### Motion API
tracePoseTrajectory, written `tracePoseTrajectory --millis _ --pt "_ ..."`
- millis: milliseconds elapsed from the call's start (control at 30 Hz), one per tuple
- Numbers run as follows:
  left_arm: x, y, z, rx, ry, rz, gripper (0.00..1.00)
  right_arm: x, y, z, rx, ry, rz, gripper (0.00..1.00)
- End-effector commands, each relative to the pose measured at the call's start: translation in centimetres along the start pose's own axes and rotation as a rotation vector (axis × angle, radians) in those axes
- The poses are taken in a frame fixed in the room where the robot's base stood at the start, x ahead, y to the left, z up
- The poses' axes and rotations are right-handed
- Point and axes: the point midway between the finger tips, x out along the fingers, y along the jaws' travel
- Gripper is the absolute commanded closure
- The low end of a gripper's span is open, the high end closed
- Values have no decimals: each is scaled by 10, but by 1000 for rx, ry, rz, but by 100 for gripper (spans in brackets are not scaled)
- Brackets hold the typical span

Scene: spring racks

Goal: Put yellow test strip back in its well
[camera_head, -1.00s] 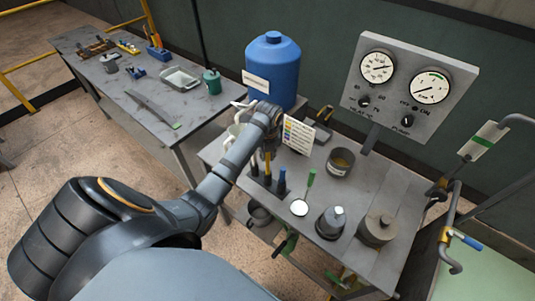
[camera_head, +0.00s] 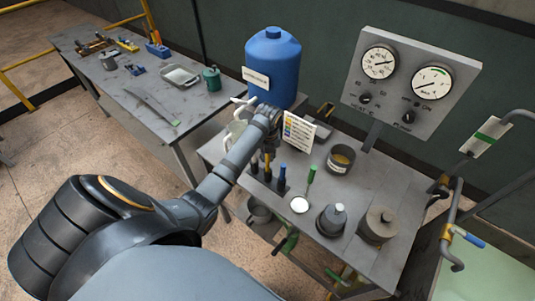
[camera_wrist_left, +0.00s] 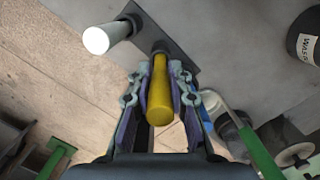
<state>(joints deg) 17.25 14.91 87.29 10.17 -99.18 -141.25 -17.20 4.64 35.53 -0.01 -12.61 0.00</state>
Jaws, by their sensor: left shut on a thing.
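My left gripper (camera_wrist_left: 160,90) is shut on the yellow test strip (camera_wrist_left: 160,92), which sits between its two fingers in the wrist view. The strip's far end meets a dark spot on the dark rack (camera_wrist_left: 180,58); I cannot tell how deep it is in a well. In the head view the left gripper (camera_head: 268,128) is above the rack at the table's left edge, and the yellow strip (camera_head: 267,161) shows thinly below it. My right gripper is not in view.
A colour chart card (camera_head: 298,132) stands just right of the gripper. A white-and-green dipper (camera_head: 300,204), a tin (camera_head: 341,159) and lidded pots (camera_head: 331,221) stand to the right. A blue drum (camera_head: 273,62) is behind.

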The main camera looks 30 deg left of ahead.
Motion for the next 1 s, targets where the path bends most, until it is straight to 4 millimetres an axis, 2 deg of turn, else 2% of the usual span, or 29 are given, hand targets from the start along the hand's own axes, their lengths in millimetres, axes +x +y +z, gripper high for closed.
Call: tracePoseTrajectory --millis 1000 --pt "26 0 -3 0 0 0 98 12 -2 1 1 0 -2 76"
